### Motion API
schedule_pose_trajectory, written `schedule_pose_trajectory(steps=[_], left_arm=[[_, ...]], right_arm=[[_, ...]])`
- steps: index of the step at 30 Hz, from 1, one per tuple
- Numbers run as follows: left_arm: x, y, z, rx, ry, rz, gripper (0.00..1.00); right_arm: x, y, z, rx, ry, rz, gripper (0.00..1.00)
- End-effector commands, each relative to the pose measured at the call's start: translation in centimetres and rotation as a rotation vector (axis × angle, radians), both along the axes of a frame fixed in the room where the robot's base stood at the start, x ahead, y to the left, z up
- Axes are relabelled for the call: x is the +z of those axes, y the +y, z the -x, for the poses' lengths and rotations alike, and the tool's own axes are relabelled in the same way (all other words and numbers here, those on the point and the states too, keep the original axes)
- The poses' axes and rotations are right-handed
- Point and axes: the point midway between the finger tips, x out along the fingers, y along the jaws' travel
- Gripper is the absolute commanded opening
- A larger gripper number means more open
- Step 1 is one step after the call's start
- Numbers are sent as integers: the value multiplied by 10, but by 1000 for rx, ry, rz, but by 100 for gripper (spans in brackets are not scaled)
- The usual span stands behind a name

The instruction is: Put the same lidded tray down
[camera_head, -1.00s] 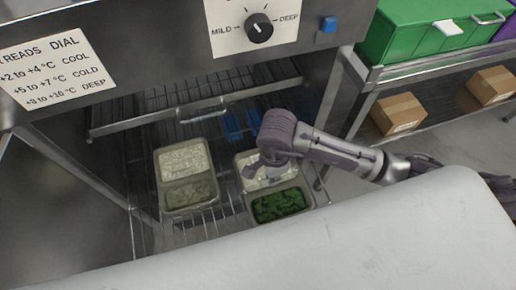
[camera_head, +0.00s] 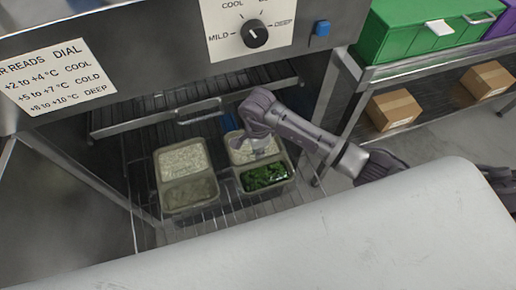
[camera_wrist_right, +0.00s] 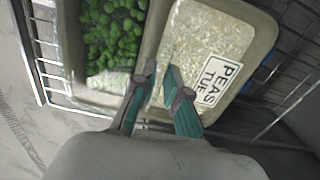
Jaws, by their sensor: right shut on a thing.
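The lidded tray (camera_head: 268,190) has white rice in its back compartment and green peas in its front one. Its clear lid carries a white label reading "PEAS TUE" (camera_wrist_right: 222,80) in the right wrist view. My right gripper (camera_wrist_right: 160,70) is shut on this tray at the divider between rice and peas. In the head view the right gripper (camera_head: 262,145) reaches down over the rice side. The tray is at the wire shelf (camera_head: 222,208) inside the cabinet. I cannot tell whether it touches the wires. My left gripper is not in view.
A second tray (camera_head: 189,207) with rice and a dull greenish filling sits just left on the shelf. A blue thing (camera_head: 229,121) lies behind. The dial panel (camera_head: 250,35) overhangs the opening. A side rack with a green box (camera_head: 425,32) and cardboard boxes (camera_head: 392,108) stands right.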

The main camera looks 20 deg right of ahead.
Motion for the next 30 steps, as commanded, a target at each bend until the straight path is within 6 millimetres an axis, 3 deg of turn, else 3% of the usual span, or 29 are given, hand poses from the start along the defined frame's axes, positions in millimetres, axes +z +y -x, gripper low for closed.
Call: schedule_pose_trajectory(steps=[4,5,9,20,30], left_arm=[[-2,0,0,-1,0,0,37],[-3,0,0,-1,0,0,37],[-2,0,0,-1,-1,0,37],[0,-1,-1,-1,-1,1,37],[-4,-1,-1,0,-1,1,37]], right_arm=[[-2,0,0,1,-1,0,0],[-3,0,0,1,1,1,14],[-2,0,0,1,1,1,37],[3,0,0,0,-1,0,37],[55,0,-1,2,-3,1,37]])
